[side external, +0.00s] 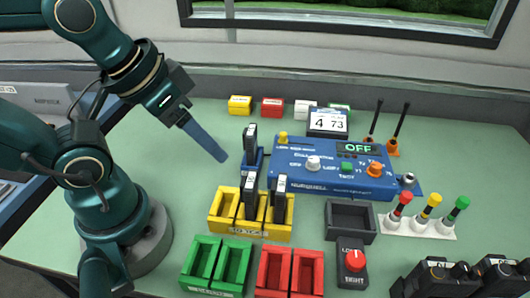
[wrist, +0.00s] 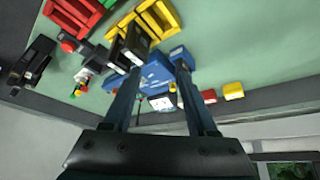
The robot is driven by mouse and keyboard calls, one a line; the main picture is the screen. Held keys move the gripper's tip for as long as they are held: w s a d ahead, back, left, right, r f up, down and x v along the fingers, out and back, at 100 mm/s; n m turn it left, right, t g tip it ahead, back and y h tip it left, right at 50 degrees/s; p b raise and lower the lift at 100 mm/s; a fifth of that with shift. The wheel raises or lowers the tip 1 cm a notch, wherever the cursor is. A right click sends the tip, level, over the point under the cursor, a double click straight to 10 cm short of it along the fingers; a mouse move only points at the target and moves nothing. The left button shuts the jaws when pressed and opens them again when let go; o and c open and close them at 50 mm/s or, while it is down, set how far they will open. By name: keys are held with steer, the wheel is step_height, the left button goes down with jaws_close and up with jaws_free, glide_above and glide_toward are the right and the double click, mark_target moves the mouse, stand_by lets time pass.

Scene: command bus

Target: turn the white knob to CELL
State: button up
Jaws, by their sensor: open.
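The white knob (side external: 313,163) sits on the left-middle part of the blue control panel (side external: 290,184), with a green knob (side external: 346,167) and an orange knob (side external: 375,169) to its right. The panel's display (side external: 358,148) reads OFF. The lettering around the white knob is too small to read, and I cannot tell where it points. My gripper (side external: 222,158) is open and empty, to the left of the panel and apart from the knob. In the wrist view the blue panel (wrist: 156,76) shows between my two fingers; the white knob cannot be made out there.
A blue holder with a black module (side external: 250,143) stands at the panel's left edge. A yellow tray (side external: 222,208) with black modules lies in front. Behind the panel are a date card (side external: 328,122) and small coloured boxes. The left-middle table is clear.

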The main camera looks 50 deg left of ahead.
steer(key=w+r+n, duration=0.4)
steer(key=w+r, duration=0.1)
steer(key=r, duration=0.1)
steer(key=n+g, duration=0.5)
steer(key=n, duration=0.1)
glide_above(314, 159)
step_height(314, 159, down, 11)
steer(key=shift+f, duration=2.65)
jaws_close()
